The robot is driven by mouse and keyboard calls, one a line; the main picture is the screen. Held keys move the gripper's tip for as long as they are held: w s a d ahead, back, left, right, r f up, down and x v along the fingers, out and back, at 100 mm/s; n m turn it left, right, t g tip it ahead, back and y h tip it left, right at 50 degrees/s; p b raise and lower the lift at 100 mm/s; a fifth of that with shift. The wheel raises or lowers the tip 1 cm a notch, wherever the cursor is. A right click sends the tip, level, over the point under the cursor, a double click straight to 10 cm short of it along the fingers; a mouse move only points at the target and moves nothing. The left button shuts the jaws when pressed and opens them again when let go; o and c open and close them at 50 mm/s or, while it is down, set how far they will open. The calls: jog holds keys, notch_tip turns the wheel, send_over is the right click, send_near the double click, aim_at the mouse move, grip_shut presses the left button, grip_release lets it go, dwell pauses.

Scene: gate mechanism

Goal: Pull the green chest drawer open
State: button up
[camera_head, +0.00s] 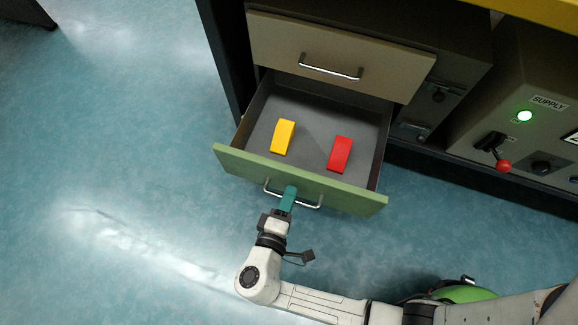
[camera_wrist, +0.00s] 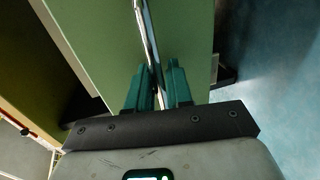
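The green-fronted chest drawer (camera_head: 245,163) is pulled well out of the chest in the head view, its interior showing. A yellow block (camera_head: 283,137) and a red block (camera_head: 340,155) lie apart inside it. The drawer's metal handle (camera_head: 308,205) runs across the green front. My gripper (camera_head: 289,194) is at the handle, near its middle. In the wrist view, the teal fingers of my gripper (camera_wrist: 161,82) lie close on both sides of the handle bar (camera_wrist: 148,30), shut on it. The green front (camera_wrist: 95,35) fills the upper middle there.
A closed beige drawer (camera_head: 330,55) with its own handle sits above the open one. At right stands a supply box (camera_head: 535,125) with a lit green lamp and a red-knobbed lever (camera_head: 498,160). The blue floor (camera_head: 110,130) at left is clear.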

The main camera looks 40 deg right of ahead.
jog(key=shift+o, duration=0.6)
jog(key=v, duration=1)
jog(key=shift+s+a+p, duration=0.25)
jog(key=shift+a+p, duration=0.05)
jog(key=shift+p, duration=0.15)
jog(key=shift+r, duration=0.1)
